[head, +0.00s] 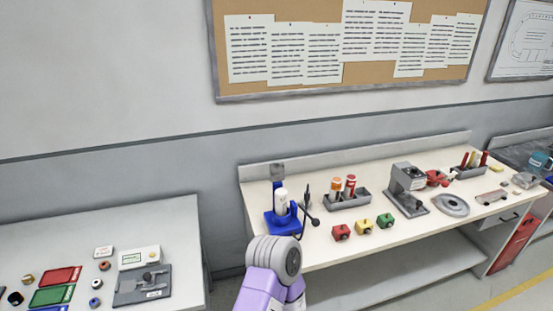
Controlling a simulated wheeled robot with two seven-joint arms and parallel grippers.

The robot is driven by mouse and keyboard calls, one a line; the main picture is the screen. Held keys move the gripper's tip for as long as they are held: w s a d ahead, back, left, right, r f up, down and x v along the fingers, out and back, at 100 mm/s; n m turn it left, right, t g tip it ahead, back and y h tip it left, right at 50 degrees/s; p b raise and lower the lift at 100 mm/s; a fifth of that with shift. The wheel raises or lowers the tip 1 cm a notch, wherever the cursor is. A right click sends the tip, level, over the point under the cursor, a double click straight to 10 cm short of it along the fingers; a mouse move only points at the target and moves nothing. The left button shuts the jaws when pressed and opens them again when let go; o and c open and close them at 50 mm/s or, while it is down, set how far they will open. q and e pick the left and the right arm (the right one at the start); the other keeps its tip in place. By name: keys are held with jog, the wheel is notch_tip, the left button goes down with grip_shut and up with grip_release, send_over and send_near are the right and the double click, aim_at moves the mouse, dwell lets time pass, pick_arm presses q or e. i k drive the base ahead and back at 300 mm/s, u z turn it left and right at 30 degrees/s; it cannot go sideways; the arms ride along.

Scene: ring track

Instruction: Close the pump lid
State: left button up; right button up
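On the long white bench (345,242), a blue device (281,223) with a white cylinder (281,201) and a thin black lever stands near the left end. A grey machine (407,183) on a flat base stands further right. I cannot tell for sure which of these is the pump, and no lid can be made out clearly. A purple and grey link of my arm rises from the bottom edge in front of the bench, just below the blue device. Neither of my grippers can be made out.
A grey caddy (349,202) with bottles stands behind red, yellow and green blocks (363,227). A grey ring-shaped part (451,206) lies further right. The left table (180,226) holds coloured trays and a grey fixture (142,287). A gap separates table and bench.

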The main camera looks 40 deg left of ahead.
aim_at(276, 169)
jog(key=u, duration=0.75)
jog(key=i, duration=0.8)
jog(key=u, duration=0.95)
